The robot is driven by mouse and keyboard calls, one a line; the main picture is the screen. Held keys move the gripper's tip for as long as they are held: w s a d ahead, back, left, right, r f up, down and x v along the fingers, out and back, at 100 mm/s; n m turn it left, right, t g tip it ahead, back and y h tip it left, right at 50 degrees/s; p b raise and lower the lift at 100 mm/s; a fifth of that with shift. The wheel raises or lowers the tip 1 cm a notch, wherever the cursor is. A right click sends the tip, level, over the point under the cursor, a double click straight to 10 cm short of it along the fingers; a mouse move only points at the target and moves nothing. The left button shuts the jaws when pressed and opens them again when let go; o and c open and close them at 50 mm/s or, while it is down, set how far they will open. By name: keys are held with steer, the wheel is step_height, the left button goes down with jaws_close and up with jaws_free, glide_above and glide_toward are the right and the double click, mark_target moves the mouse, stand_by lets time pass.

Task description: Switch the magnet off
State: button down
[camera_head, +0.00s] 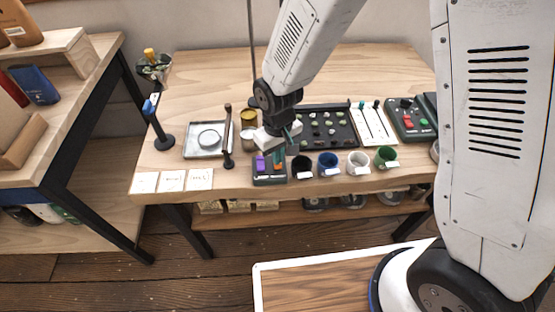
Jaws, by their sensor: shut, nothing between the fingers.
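A small dark control box (269,180) with a purple part and an orange part on top stands near the front edge of the wooden table. I cannot read its labels or tell its switch position. A larger green-grey box (402,130) with red and green controls stands at the table's right. I cannot tell which of them works the magnet, and I cannot make out the magnet for certain. My gripper (291,147) is shut and empty. It hangs just above and behind the small control box and hides part of its back; I cannot tell whether they touch.
Black, blue, white and green cups (328,161) stand in a row right of the small box. A dark sorting tray (327,110) lies behind them. A dark post (228,140) and a square tray (190,146) stand to the left. White cards (172,180) lie front left.

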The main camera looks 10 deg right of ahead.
steer(key=shift+f, duration=0.35)
steer(key=shift+r, duration=3.5)
steer(key=s+d+r+m+t, duration=0.1)
steer(key=s+d+r+m, duration=0.4)
steer(key=s+d+r, duration=1.4)
step_height(320, 180, up, 3)
steer(key=shift+s+d+f+m, duration=0.2)
steer(key=shift+s+d+m, duration=0.1)
steer(key=shift+d, duration=0.6)
